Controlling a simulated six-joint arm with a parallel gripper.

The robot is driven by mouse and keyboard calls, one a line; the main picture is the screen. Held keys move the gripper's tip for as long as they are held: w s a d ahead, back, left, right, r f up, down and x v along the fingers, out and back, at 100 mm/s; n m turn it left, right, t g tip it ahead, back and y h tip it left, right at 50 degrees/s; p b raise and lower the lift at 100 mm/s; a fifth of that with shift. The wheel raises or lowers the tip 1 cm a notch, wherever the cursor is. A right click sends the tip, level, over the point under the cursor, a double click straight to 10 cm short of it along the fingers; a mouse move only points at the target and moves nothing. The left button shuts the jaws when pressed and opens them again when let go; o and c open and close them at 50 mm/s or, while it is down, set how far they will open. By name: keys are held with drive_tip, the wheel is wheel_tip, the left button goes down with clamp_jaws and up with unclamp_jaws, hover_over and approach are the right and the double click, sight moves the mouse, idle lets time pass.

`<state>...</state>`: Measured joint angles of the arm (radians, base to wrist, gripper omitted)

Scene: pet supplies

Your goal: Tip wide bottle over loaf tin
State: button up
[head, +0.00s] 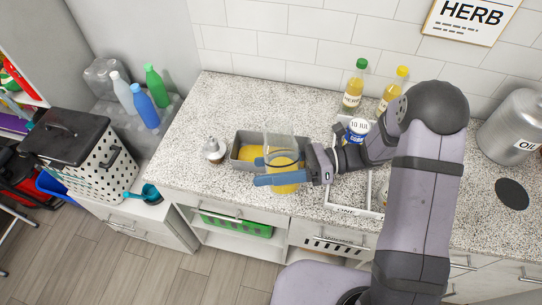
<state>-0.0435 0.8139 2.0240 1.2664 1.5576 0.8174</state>
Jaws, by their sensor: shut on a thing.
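The wide bottle (280,147) is clear, with yellow contents in its lower part. My gripper (268,171) is shut on it, its blue fingers reaching across from the right. The bottle looks roughly upright. The grey loaf tin (236,158) sits on the speckled counter, behind and to the left of the bottle, and yellow shows inside it. The bottle hides part of the tin in this view. I cannot tell how high the bottle is above the counter or whether it touches the tin.
A small pale item with a dark base (214,150) stands left of the tin. A white container with a blue label (356,130) and two yellow bottles, one green-capped (355,84) and one yellow-capped (394,87), stand right and behind. The counter's back left is clear.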

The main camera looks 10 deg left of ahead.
sight(266, 161)
wheel_tip(266, 161, up, 4)
drive_tip(key=n+y+b, duration=0.1)
drive_tip(key=n, duration=0.4)
drive_tip(key=shift+n+b, duration=0.4)
drive_tip(key=shift+f, duration=0.1)
